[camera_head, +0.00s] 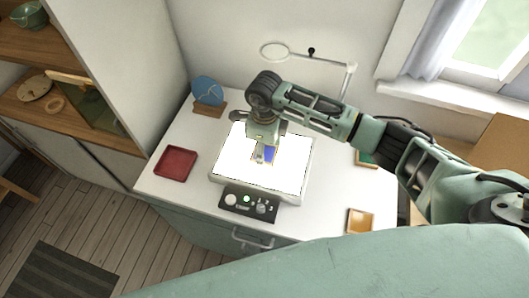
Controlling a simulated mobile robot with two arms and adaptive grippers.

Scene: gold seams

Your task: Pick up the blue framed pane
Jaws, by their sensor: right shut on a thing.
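The blue framed pane (269,155) is over the bright white light panel (232,170) in the middle of the white table. Only a small blue part and a bit of its light frame show beside my fingers. My right gripper (260,157) points down over the panel, shut on the blue framed pane. I cannot tell whether the pane touches the panel or is just above it. My left gripper is not in view.
A red tray (175,164) lies left of the panel. A blue disc (208,91) stands on a wooden stand behind. An amber framed pane (360,221) lies front right, a green one (367,158) behind it. A control box (249,203) and lamp (274,51) flank the panel.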

